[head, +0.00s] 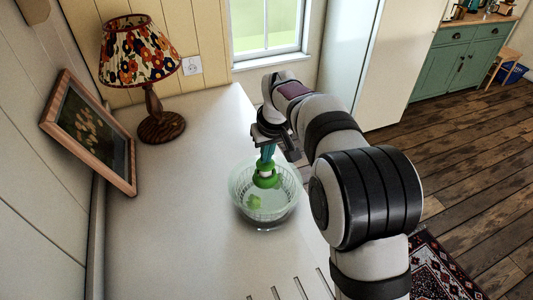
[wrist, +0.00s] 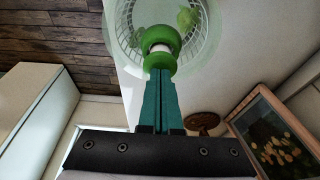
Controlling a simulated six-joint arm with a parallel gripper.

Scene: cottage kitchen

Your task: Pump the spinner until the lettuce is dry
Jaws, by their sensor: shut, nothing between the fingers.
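The salad spinner (head: 260,208) is a clear bowl with a white basket, standing on the white counter below my gripper. Its green pump knob (head: 266,176) rises from the middle of the lid; the knob also shows in the wrist view (wrist: 158,47). Pale green lettuce (head: 254,202) shows inside through the clear lid, and pieces also show in the wrist view (wrist: 187,18). My gripper (head: 267,161) points down with its teal fingers together, shut and empty. Its fingertips (wrist: 160,72) are at the knob, overlapping its edge in view. I cannot tell whether they press on it.
A lamp with a floral shade (head: 139,52) and a framed picture (head: 92,130) stand on the counter (head: 165,215) to the left. The counter is clear around the spinner. Several thin slots or bars (head: 300,288) show at the front edge.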

